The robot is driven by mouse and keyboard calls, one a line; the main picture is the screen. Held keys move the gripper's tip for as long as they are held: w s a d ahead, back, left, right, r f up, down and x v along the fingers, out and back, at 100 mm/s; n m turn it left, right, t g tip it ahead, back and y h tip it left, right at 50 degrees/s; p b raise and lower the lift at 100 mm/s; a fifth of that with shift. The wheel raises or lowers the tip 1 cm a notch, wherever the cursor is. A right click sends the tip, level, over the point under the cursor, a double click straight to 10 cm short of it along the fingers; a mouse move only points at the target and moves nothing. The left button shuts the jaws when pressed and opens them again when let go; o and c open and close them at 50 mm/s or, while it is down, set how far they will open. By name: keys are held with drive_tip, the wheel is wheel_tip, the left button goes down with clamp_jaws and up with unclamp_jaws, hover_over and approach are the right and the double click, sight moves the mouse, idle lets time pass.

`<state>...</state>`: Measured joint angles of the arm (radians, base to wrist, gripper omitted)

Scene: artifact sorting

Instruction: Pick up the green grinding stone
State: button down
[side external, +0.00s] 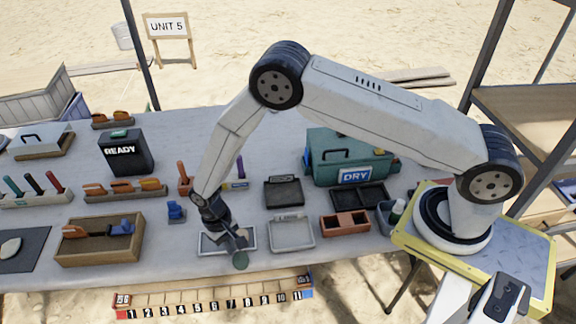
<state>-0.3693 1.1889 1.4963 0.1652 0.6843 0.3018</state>
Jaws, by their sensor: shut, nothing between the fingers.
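My gripper (235,243) is low over a shallow white-rimmed tray (204,249) near the front edge of the table. Its fingers are shut and look empty. A small rounded dark green piece (240,261), which looks like the grinding stone, shows just below the fingertips at the front rim of the tray. I cannot tell whether the fingers touch it or whether it rests on the rim or the table. My gripper hides part of the tray.
A light grey tray (291,245) and a reddish divided box (345,236) stand to the right. A teal DRY case (330,165) is behind them. A wooden box (70,252) with tools and a blue block (176,211) are to the left. A numbered scale lies below the table edge.

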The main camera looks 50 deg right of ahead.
drive_tip(key=v, duration=1)
unclamp_jaws()
drive_tip(key=shift+w, duration=0.15)
drive_tip(key=m+y, duration=0.2)
drive_tip(key=m, duration=0.6)
hover_over(242, 253)
drive_tip(key=w, duration=0.1)
wheel_tip(242, 253, down, 3)
drive_tip(key=shift+f+t, duration=0.1)
drive_tip(key=shift+t, duration=0.2)
drive_tip(key=m, duration=0.2)
drive_tip(key=shift+s+d+f+m+t, duration=0.25)
drive_tip(key=shift+s+d+m+t, duration=0.05)
drive_tip(key=shift+s+d, duration=0.1)
drive_tip(key=shift+x, duration=1.3)
drive_tip(key=shift+a+f, duration=0.15)
